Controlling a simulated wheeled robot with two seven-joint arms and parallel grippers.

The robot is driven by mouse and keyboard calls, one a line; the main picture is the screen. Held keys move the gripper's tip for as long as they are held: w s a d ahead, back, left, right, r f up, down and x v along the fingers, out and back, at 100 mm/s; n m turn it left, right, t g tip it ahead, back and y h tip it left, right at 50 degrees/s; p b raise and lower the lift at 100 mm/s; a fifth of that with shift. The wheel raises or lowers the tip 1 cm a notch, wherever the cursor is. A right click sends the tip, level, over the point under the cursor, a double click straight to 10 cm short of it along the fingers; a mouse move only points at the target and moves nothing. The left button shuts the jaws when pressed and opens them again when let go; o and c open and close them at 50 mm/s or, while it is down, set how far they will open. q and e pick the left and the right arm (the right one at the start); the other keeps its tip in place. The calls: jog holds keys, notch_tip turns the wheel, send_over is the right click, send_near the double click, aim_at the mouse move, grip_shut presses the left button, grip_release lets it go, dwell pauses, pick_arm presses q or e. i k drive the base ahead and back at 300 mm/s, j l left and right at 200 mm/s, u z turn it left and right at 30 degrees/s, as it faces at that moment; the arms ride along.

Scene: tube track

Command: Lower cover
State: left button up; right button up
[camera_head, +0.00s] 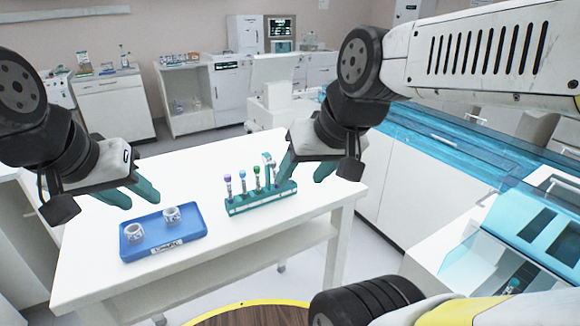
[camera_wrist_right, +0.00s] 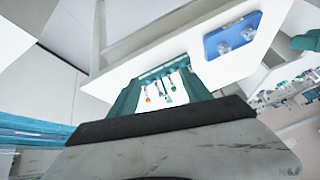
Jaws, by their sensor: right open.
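A long translucent blue cover (camera_head: 440,150) lies along the top of the white cabinet at the right. A second translucent blue panel (camera_head: 545,222) belongs to a white machine at the lower right. I cannot tell which is the task's cover. My right gripper (camera_head: 306,168) is open above the table's right end, beside the tube rack, apart from both blue covers. In the right wrist view, its teal fingers (camera_wrist_right: 160,93) are spread with nothing held between them. My left gripper (camera_head: 131,195) is open and empty over the table's left side, behind the blue tray.
A teal rack (camera_head: 262,198) with several capped tubes stands on the white table (camera_head: 200,268). A blue tray (camera_head: 190,243) with two white ring-shaped holders lies left of it. A tube (camera_head: 513,284) shows inside the lower-right machine. A round wooden surface is at the bottom.

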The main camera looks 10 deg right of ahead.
aim_at(560, 204)
jog(key=k+l+z, duration=0.15)
jog(key=z, duration=2.3)
jog(key=i+l, duration=0.7)
jog(key=l, duration=0.25)
